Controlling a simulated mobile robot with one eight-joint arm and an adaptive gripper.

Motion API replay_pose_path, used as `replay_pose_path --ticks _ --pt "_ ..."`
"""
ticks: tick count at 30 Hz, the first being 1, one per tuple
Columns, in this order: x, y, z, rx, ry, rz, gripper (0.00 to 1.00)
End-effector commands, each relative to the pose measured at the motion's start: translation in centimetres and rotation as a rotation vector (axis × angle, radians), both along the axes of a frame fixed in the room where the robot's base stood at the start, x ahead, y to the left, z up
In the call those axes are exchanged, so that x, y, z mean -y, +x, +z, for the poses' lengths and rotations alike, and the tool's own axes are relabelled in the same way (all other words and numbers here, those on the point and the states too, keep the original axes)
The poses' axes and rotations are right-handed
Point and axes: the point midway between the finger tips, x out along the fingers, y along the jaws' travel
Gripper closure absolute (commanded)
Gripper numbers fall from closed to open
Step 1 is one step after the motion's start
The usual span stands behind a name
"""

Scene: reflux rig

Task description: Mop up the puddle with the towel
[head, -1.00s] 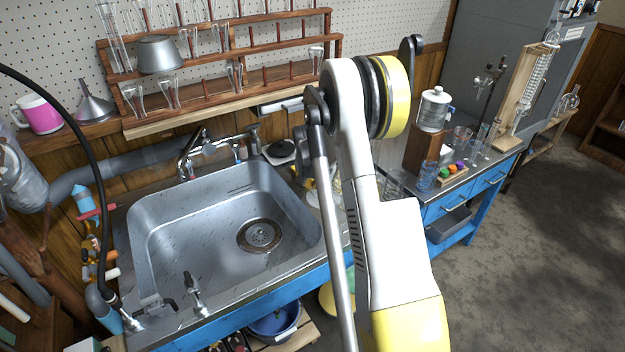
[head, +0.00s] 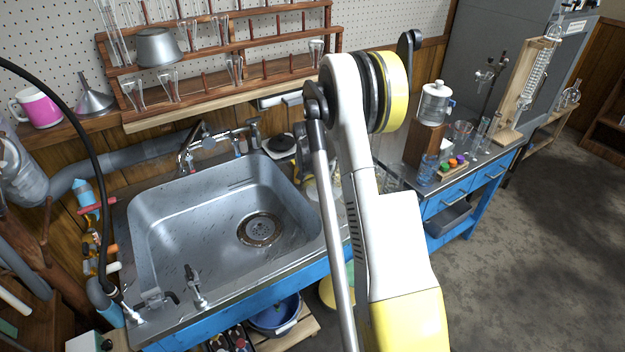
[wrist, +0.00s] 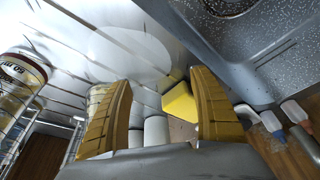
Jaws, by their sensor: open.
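My gripper (wrist: 161,79) is open in the wrist view, with its two yellow ribbed fingers apart and nothing visible between them. It is hidden behind my arm in the head view. Beyond the fingers are a yellow block-like thing (wrist: 180,102) and pale cylinders (wrist: 155,131), which I cannot identify. I cannot make out a towel or a puddle in either view.
A steel sink (head: 165,235) is set in the bench left of my arm. Glassware racks (head: 240,60) hang above it. A blue-drawered bench (head: 465,190) with a water jug (head: 435,103) stands right. A labelled jar (wrist: 22,72) is left of my gripper.

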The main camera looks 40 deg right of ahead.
Motion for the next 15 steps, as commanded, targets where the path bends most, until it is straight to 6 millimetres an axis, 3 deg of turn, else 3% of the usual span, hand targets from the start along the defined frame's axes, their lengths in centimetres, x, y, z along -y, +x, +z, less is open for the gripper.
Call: replay_pose_path --ticks 12,15 --pt "0.0 0.0 -2.1 0.000 0.000 0.000 0.28" --pt "0.0 0.0 -2.0 0.000 0.000 0.000 0.42"
